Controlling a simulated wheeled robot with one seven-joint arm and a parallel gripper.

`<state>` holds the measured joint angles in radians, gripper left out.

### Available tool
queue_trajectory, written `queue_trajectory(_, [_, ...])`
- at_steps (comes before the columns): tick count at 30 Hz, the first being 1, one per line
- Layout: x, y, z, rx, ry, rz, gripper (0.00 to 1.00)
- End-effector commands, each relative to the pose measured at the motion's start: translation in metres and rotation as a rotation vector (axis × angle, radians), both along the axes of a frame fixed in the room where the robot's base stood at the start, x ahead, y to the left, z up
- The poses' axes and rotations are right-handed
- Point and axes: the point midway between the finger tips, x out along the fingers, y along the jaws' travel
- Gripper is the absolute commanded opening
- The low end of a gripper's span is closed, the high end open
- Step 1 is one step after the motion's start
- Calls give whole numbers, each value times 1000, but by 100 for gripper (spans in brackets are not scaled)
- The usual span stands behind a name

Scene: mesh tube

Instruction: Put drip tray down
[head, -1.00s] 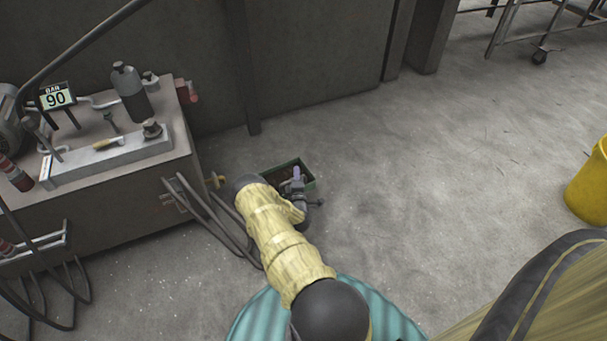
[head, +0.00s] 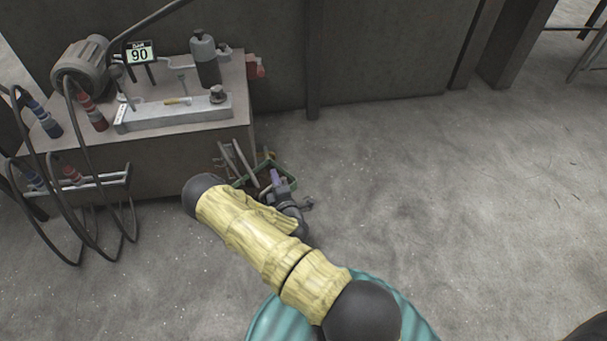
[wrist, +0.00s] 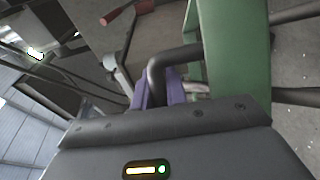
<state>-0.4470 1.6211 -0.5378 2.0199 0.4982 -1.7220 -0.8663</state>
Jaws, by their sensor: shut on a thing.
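The drip tray is a green, open box with a brownish inside. In the head view the drip tray (head: 293,184) shows at the lower right corner of the grey machine, partly hidden by my arm and gripper. In the wrist view its green wall (wrist: 237,55) fills the right of the middle. My gripper (head: 276,179) has purple fingers, which also show in the wrist view (wrist: 172,90). It is shut on the tray at a dark bent bar, seemingly its handle. I cannot tell whether the tray touches the floor.
The grey hydraulic machine (head: 180,155), with a display reading 90, stands at the left. A wall (head: 390,60) runs behind. The concrete floor (head: 450,200) to the right is clear.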

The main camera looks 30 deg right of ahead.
Motion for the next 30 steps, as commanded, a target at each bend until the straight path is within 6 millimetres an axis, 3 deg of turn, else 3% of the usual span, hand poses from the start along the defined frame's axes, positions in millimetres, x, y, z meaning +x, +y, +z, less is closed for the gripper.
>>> queue_trajectory(1, [-1,18,14,-3,-2,34,0])
queue_trajectory(3, [-3,35,30,-4,-1,67,0])
queue_trajectory(6, [-5,51,57,-2,-3,97,0])
queue_trajectory(19, [-4,60,147,1,-10,112,0])
queue_trajectory(24, [-4,60,168,1,-10,112,0])
queue_trajectory(30, [-4,60,169,2,-10,111,0])
